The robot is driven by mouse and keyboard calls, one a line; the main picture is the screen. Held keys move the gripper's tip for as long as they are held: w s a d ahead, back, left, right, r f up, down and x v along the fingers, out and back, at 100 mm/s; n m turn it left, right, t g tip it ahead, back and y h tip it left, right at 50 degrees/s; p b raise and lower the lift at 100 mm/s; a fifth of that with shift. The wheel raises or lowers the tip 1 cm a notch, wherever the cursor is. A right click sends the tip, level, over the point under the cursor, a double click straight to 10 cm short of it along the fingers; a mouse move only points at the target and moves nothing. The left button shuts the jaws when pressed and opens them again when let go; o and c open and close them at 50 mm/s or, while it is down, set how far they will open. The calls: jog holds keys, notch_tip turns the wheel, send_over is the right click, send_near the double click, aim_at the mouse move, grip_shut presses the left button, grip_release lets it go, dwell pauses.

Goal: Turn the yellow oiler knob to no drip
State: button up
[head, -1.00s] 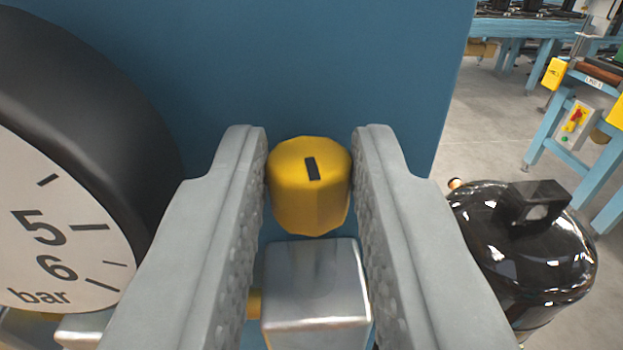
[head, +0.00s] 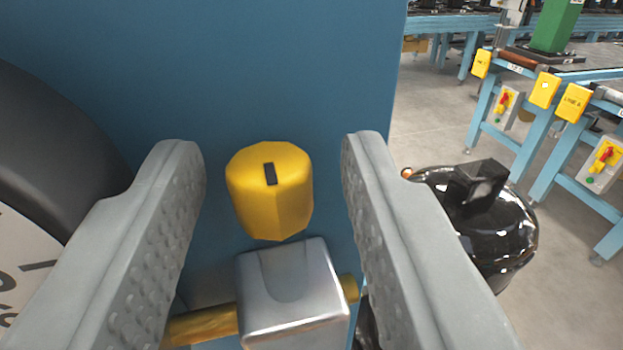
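The yellow oiler knob (head: 271,195) is in the middle of the head view, with a black mark on its top that points nearly straight away from me, tilted slightly left. It sits above a silver metal block (head: 292,290) on a brass pipe (head: 203,325). My gripper (head: 273,165) is open, one finger on each side of the knob. There is a gap on both sides, wider on the right, and neither finger touches the knob.
A large black-rimmed gauge (head: 62,135) is close at the left, partly behind the left finger. A blue panel (head: 290,70) stands behind the knob. A shiny black compressor (head: 490,225) is at the right. Blue conveyor benches stand farther back on the grey floor.

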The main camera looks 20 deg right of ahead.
dwell(0.4)
jog(key=shift+d+n+t+y, duration=0.15)
jog(key=shift+n+t+y, duration=0.15)
jog(key=shift+n+y, duration=0.3)
jog(key=shift+d+n+t+y, duration=0.15)
jog(key=shift+n+y, duration=0.65)
jog(key=shift+y, duration=0.6)
jog(key=shift+d+n+t+y, duration=0.15)
jog(key=shift+n+y, duration=0.65)
jog(key=shift+y, duration=0.6)
jog(key=shift+r+n+y, duration=0.1)
jog(key=shift+n+y, duration=0.2)
jog(key=shift+d+n+y, duration=0.1)
jog(key=shift+n+y, duration=0.2)
jog(key=shift+y, duration=0.3)
